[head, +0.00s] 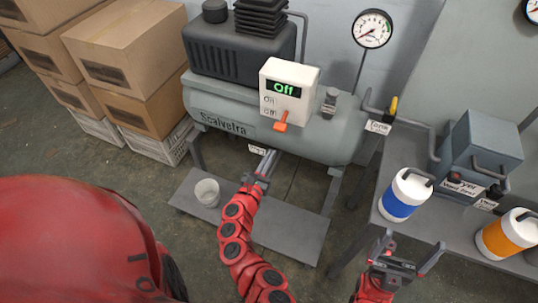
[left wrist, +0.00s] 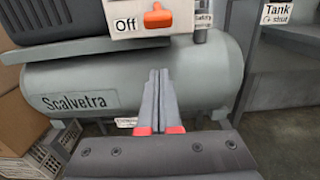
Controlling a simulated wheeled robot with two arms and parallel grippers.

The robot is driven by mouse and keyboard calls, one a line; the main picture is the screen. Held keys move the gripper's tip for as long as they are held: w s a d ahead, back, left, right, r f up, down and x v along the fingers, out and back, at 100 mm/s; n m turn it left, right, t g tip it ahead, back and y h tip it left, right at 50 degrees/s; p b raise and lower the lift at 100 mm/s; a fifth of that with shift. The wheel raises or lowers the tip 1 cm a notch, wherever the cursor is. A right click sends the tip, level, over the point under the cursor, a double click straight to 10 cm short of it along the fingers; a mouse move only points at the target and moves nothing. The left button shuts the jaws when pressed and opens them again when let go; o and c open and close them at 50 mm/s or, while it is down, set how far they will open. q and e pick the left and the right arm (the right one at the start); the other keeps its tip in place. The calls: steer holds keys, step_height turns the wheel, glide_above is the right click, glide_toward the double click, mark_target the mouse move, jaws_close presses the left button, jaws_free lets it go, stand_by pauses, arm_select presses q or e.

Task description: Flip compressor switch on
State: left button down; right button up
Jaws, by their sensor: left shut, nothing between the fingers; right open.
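The compressor (head: 330,140) is a grey tank marked "Scalvetra" with a black motor on top. Its white switch box (head: 301,76) has a green display reading "Off". An orange switch lever (head: 281,121) sits at the lower front of the box, beside the "Off" label. In the left wrist view the lever (left wrist: 158,16) is at the top, above the fingers. My left gripper (head: 267,162) is shut and empty, below the lever and in front of the tank, apart from the lever. My right gripper (head: 387,251) is open, low at the right by the bench.
Cardboard boxes (head: 120,50) are stacked at the left. At the right, a bench holds a blue-banded canister (head: 404,195) and an orange-banded canister (head: 503,234). A gauge (head: 372,28) rises behind the tank.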

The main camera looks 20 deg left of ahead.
mark_target(283, 120)
arm_select(q)
steer(key=w, duration=0.7)
steer(key=r+p, duration=0.1)
steer(key=r, duration=0.1)
steer(key=s+r+p, duration=0.1)
steer(key=shift+s+r, duration=0.1)
steer(key=shift+r, duration=0.25)
steer(key=shift+d, duration=0.1)
